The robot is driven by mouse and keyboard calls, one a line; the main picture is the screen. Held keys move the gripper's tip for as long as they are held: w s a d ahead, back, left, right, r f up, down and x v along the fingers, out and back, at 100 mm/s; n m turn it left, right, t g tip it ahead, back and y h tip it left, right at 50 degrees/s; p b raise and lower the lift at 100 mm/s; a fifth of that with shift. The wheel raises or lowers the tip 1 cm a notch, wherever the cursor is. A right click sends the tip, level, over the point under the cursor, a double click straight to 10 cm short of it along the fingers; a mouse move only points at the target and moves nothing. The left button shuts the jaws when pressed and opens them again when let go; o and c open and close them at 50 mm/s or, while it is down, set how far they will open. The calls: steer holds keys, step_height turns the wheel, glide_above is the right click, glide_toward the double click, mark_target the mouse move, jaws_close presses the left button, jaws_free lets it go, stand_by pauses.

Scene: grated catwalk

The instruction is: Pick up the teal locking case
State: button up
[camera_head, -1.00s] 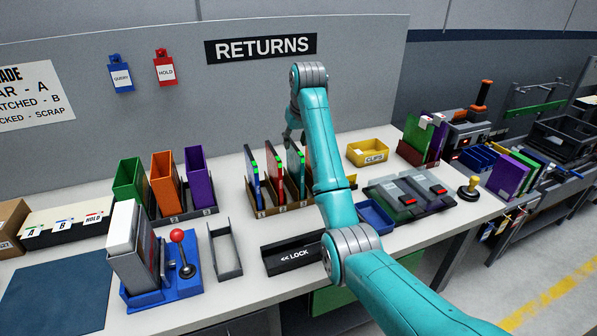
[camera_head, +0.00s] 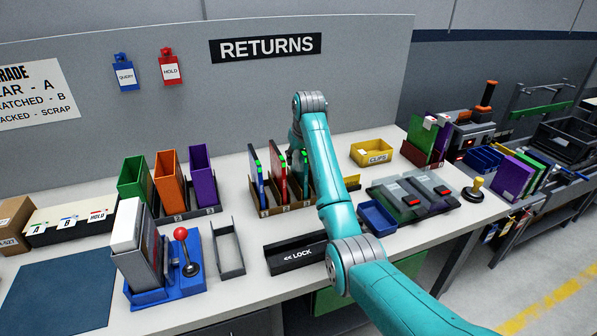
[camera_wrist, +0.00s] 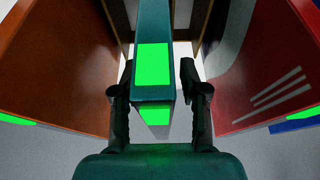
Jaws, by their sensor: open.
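The teal locking case (camera_wrist: 153,30) stands upright in the wrist view, with bright green patches on its end. My gripper (camera_wrist: 157,80) is open, with one finger on each side of the case's near end. There is a visible gap at the right finger; I cannot tell whether the left finger touches. In the head view the case (camera_head: 300,180) stands at the right end of a brown slotted rack (camera_head: 284,208), partly hidden by my gripper and arm.
A red case (camera_wrist: 265,75) with pale stripes stands close on the right in the wrist view, and an orange-brown panel (camera_wrist: 60,60) on the left. In the head view a yellow clips bin (camera_head: 371,153) and a blue tray (camera_head: 377,217) are right of my arm.

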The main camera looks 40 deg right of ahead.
steer(key=shift+f, duration=0.25)
stand_by(0.4)
jaws_close()
